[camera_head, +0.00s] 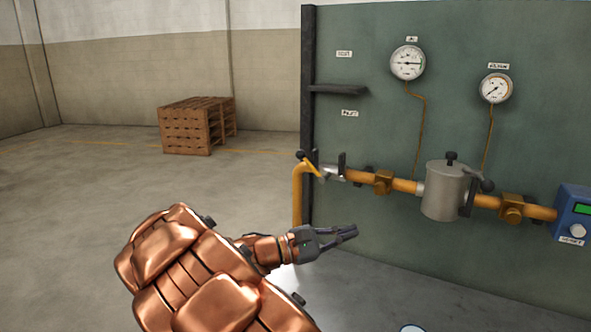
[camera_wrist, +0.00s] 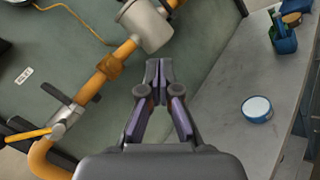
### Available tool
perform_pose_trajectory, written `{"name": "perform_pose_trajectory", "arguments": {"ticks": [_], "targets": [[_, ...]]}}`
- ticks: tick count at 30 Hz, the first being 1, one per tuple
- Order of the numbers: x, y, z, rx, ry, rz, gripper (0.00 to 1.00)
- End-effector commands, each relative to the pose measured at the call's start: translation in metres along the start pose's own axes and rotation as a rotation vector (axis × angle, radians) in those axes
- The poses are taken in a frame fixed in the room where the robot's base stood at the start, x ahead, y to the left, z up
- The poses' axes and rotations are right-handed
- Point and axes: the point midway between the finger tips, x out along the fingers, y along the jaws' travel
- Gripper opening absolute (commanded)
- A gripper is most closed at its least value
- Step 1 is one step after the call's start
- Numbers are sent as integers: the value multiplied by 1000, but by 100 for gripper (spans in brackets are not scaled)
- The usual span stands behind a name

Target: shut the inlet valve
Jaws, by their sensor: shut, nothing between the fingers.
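The inlet valve has a yellow lever (camera_head: 313,168) at the left end of the orange pipe (camera_head: 404,185), by the pipe's downward bend. The lever slants down to the right, tilted across the pipe line. In the wrist view the lever (camera_wrist: 28,135) is at the lower left, beside the silver valve body (camera_wrist: 66,116). My gripper (camera_head: 354,232) is below and to the right of the lever, in front of the panel, pointing right. In the wrist view my gripper (camera_wrist: 159,66) shows its fingertips together, empty, and apart from the lever and pipe.
A grey canister (camera_head: 443,190) sits on the pipe, with a blue box (camera_head: 573,212) farther right. Two gauges (camera_head: 407,62) are on the green panel (camera_head: 540,120). A dark shelf (camera_head: 338,90) juts out at left. A round white-topped object (camera_wrist: 257,108) stands on the grey surface. Pallets (camera_head: 187,127) stand far back.

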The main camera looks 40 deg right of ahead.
Motion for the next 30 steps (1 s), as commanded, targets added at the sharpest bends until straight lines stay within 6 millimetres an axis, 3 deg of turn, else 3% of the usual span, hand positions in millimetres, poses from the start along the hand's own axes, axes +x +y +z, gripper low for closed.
{"name": "perform_pose_trajectory", "arguments": {"ticks": [6, 12, 18, 21, 25, 30], "targets": [[-23, 70, -42, -96, -101, 295, 0], [-64, 117, -96, -171, -142, 556, 0], [-103, 138, -139, -213, -150, 737, 0], [-114, 142, -150, -220, -148, 783, 0], [-118, 146, -155, -222, -147, 805, 0], [-105, 160, -153, -222, -147, 804, 0]]}}
